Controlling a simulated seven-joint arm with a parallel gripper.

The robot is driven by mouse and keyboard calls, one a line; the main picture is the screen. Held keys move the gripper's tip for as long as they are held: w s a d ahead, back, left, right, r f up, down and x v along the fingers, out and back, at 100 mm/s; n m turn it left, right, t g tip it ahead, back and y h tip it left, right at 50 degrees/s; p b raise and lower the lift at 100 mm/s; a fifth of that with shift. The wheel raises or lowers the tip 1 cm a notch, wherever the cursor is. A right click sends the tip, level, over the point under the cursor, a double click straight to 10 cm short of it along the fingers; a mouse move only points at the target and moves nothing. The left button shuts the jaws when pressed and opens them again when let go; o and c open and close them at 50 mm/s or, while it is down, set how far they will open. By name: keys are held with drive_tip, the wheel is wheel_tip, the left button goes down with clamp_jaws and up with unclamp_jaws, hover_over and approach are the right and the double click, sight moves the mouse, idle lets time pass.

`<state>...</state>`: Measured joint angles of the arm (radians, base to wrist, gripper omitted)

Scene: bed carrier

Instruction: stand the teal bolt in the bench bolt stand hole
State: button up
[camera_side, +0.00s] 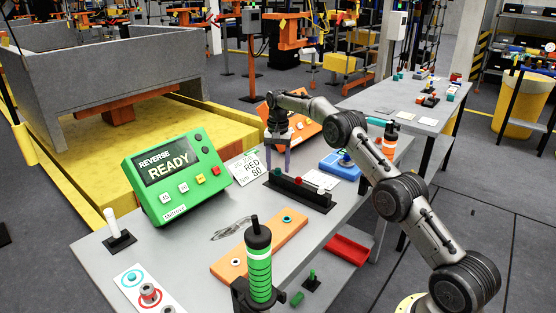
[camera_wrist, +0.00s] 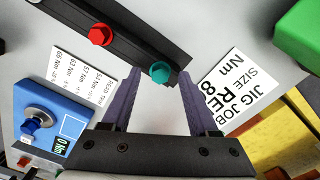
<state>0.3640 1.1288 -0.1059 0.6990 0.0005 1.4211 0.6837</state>
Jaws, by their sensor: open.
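The teal bolt (camera_wrist: 160,72) shows its round head at the end of a long black rack (camera_wrist: 120,35) in the wrist view. In the side view the rack (camera_side: 302,192) lies on the grey bench below my gripper. My gripper (camera_wrist: 158,92) is open, with its purple fingers on either side of the teal head and nothing visibly clamped. In the side view my gripper (camera_side: 277,162) points down over the rack's left end. I cannot tell for certain which thing is the bolt stand; an orange plate (camera_side: 262,243) with a teal-ringed hole lies nearer the camera.
A red bolt (camera_wrist: 100,34) stands beside the teal one in the rack. A green READY display (camera_side: 178,175) stands left, and a blue device (camera_side: 340,164) right. A black-and-green cylinder (camera_side: 258,265) stands at the front. A white post (camera_side: 113,224) stands at the left corner.

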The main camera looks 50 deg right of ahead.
wheel_tip(320, 180, up, 6)
drive_tip(key=shift+f, duration=0.2)
drive_tip(key=shift+r, duration=0.85)
drive_tip(key=shift+a, duration=0.1)
